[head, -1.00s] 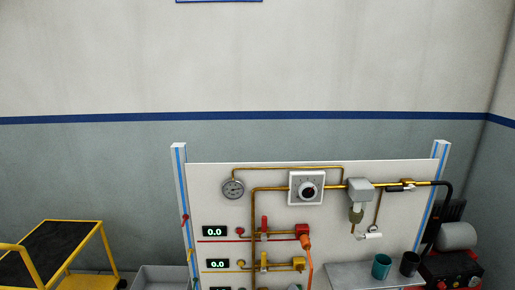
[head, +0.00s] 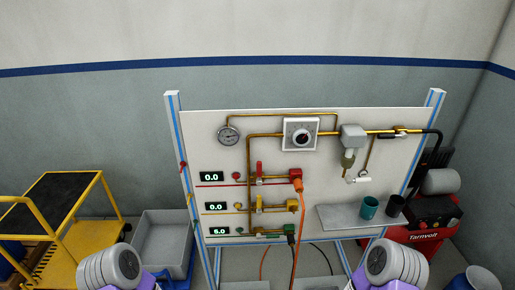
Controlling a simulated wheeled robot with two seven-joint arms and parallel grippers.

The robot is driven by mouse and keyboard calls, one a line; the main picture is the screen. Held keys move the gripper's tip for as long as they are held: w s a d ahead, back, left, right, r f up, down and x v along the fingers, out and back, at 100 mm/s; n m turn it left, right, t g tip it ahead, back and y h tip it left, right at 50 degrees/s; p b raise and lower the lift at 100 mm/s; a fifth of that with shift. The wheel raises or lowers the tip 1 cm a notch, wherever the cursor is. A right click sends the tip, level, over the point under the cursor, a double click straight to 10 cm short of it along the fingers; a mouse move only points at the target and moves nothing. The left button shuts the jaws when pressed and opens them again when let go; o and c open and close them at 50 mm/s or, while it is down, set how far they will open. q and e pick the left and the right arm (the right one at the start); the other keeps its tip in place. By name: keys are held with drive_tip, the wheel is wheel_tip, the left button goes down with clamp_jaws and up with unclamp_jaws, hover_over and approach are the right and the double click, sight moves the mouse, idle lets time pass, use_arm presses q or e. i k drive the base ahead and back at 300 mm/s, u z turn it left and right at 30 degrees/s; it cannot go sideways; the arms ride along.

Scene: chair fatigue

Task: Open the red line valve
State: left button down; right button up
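The red line valve (head: 259,169) is on the upright white panel (head: 222,120), on the top one of three coloured lines. Its red handle stands upright, across the brass pipe. An orange plug with an orange hose (head: 297,176) hangs at the right end of the red line. Neither gripper is in view; only grey and purple parts of my arms show at the bottom left and bottom right, well below and apart from the valve.
A shelf (head: 338,218) with a teal cup (head: 369,207) and a dark cup (head: 395,206) juts out right. A yellow cart (head: 92,236) and grey bin (head: 163,245) stand left.

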sight(259, 172)
drive_tip(key=k, duration=1.3)
drive_tip(key=u, duration=0.85)
drive_tip(key=i, duration=1.55)
drive_tip(key=z, duration=0.85)
